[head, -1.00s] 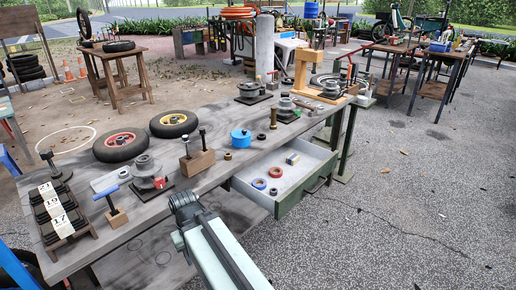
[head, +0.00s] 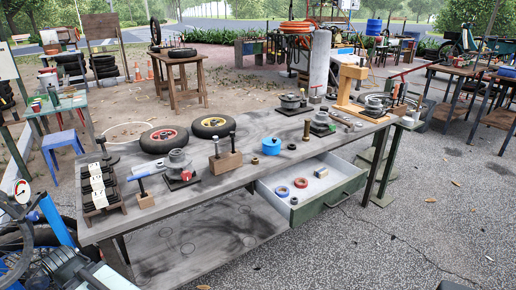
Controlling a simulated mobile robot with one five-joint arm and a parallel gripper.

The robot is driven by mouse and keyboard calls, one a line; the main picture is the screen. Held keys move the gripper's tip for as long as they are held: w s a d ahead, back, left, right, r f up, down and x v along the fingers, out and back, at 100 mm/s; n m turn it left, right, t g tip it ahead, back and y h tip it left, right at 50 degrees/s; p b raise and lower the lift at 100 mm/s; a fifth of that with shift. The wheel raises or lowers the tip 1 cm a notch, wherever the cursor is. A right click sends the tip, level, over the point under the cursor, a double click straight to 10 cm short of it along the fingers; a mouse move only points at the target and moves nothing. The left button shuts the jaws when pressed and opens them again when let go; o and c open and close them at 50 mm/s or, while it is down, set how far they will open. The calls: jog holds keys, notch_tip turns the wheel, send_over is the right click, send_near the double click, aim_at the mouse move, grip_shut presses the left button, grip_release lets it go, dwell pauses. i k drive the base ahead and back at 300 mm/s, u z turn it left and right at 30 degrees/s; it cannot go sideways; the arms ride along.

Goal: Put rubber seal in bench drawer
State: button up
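The bench drawer (head: 340,190) is pulled open under the right half of the long grey workbench (head: 215,185). In it lie a blue ring (head: 281,191), a red ring (head: 300,183), a small grey ring (head: 294,201) and a small blue-and-white block (head: 321,172). I cannot tell whether any of these is the rubber seal. A small dark ring-like piece (head: 291,147) lies on the bench behind the drawer. My gripper (head: 62,262) is low at the left, in front of the bench's left end and far from the drawer. Its fingers and anything between them cannot be made out.
A compressor cart with hoses, a gauge (head: 22,191) and a blue handle (head: 56,220) crowds the lower left. The paving in front of the drawer is clear.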

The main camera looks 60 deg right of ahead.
aim_at(311, 195)
jog(key=u, duration=1.75)
jog(key=k, duration=2.7)
jog(key=z, duration=1.1)
jog(key=i, duration=1)
jog(key=u, duration=0.1)
